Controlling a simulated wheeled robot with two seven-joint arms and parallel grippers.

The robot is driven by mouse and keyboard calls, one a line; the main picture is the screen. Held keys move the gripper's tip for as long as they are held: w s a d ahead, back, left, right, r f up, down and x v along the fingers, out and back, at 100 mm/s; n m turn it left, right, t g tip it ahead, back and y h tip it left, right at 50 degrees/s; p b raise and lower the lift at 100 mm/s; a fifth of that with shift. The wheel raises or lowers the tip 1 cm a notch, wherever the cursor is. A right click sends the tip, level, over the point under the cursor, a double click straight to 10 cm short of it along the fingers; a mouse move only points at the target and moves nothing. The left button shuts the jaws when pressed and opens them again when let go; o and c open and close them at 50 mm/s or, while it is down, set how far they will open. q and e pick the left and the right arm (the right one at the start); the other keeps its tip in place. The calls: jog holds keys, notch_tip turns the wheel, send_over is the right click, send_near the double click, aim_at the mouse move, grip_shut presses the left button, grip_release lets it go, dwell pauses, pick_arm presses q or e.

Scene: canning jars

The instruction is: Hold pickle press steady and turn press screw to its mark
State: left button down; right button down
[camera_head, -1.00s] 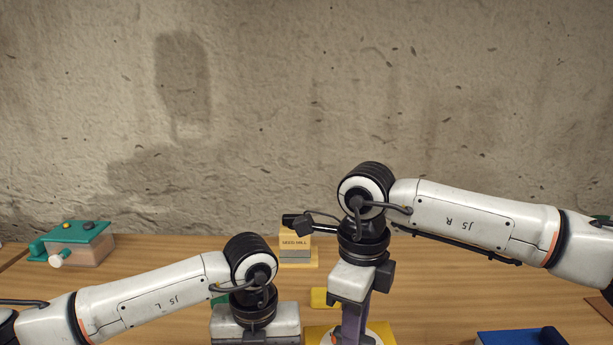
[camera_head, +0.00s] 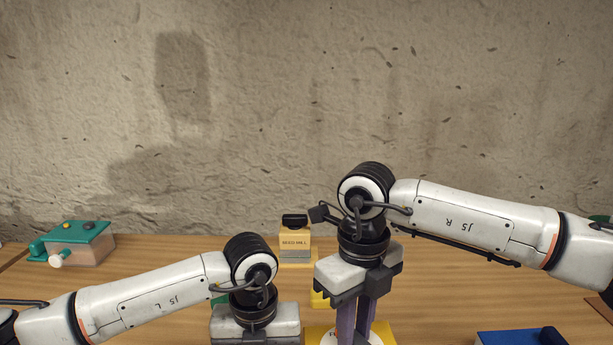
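A yellow block, seemingly the pickle press (camera_head: 312,331), shows at the bottom edge, with a white round part (camera_head: 378,337) on it. Most of it is cut off or hidden behind my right gripper, and I cannot make out the screw or its mark. My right gripper (camera_head: 356,318) points down over it with two purple-grey fingers a small gap apart; their tips are not clear, so I cannot tell what they hold. My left gripper (camera_head: 255,325) points down just left of the press. Its fingers are below the picture.
A seed mill (camera_head: 295,242) with a black top stands behind the press. A small yellow piece (camera_head: 319,299) lies nearer. A green-topped box (camera_head: 75,243) with a knob is at the far left, a blue object (camera_head: 520,338) at lower right.

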jog(key=c, duration=1.5)
grip_release()
jog(key=shift+r, duration=0.15)
notch_tip(320, 180, up, 12)
jog(key=shift+f, duration=0.1)
pick_arm(q)
jog(key=c, duration=1.5)
grip_release()
jog(key=shift+r, duration=0.1)
